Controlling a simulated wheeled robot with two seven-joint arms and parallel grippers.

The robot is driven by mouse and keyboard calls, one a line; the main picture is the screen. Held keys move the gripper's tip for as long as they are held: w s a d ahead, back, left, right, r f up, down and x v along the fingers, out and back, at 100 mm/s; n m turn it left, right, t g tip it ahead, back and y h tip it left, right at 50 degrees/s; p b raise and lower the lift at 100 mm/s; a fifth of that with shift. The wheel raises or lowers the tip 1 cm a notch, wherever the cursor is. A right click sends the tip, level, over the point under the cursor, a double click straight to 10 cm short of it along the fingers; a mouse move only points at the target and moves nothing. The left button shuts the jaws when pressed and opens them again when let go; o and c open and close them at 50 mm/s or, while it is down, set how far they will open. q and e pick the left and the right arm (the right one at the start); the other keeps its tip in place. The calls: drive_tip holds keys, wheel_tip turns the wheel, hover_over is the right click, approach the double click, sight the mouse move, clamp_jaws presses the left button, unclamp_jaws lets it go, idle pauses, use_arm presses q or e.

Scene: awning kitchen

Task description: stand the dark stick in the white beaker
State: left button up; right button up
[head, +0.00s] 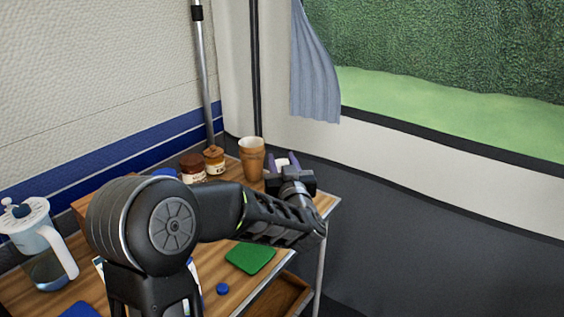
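A white thing (281,163), probably the white beaker, shows between or just beyond the fingers. The gripper body hides its lower part, and I cannot tell whether the fingers touch it. I cannot make out the dark stick; my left arm covers much of the table. My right gripper is not in view.
A white-lidded jug (40,245) stands at the left. A green mat (250,257) and a blue cap (222,289) lie nearer. Dark floor is clear right of the table.

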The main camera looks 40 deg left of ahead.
use_arm(q)
drive_tip(key=v, duration=0.7)
drive_tip(key=shift+s+d, duration=0.25)
drive_tip(key=shift+d, duration=0.1)
idle(1.2)
